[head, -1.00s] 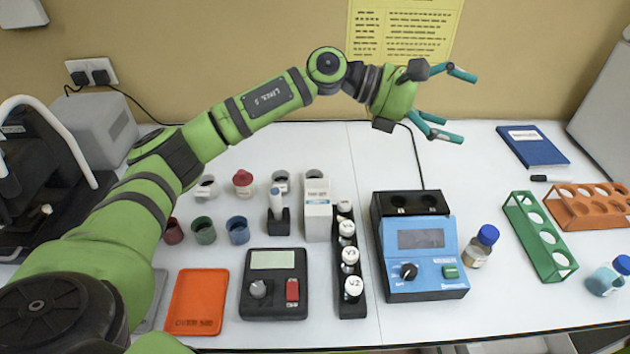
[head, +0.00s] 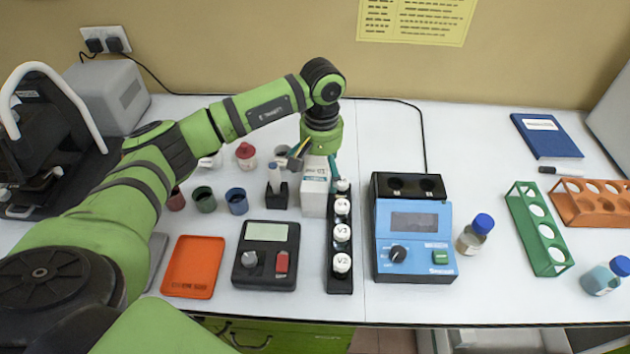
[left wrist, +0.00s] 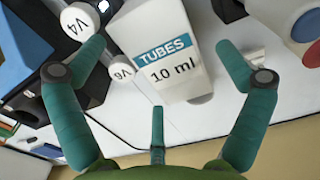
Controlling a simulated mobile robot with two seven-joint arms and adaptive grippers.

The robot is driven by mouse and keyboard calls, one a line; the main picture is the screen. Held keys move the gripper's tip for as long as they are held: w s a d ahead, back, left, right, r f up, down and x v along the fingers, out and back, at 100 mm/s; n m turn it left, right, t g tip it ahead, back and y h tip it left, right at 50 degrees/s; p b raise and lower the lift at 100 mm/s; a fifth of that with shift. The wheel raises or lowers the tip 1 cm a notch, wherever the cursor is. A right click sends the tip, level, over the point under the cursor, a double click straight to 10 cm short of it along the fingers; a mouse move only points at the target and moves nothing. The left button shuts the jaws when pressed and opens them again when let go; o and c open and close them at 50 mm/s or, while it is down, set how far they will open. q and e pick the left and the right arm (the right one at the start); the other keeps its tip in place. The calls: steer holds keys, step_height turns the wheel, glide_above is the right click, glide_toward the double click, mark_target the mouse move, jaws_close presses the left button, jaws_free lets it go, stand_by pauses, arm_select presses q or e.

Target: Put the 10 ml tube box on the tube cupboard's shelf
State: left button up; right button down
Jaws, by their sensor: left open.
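The 10 ml tube box (head: 315,198) is a white upright carton on the table, between a small black stand and the black vial rack. In the left wrist view the box (left wrist: 165,48) shows its blue "TUBES" label and "10 ml" print. My left gripper (head: 316,165) points down just behind and above the box in the head view. In the left wrist view its teal fingers are open, spread to either side of the box and not visibly closed on it. I cannot make out the tube cupboard or its shelf for certain. My right gripper is not in view.
The black rack (head: 340,268) of white-capped vials stands close to the box's right. A blue device (head: 414,240) is farther right. A black scale (head: 266,256) and an orange tray (head: 193,267) lie in front left. A green cabinet front (head: 270,338) shows below the table edge.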

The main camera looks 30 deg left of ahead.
arm_select(q)
steer(key=shift+f, duration=1.35)
steer(key=c, duration=1.4)
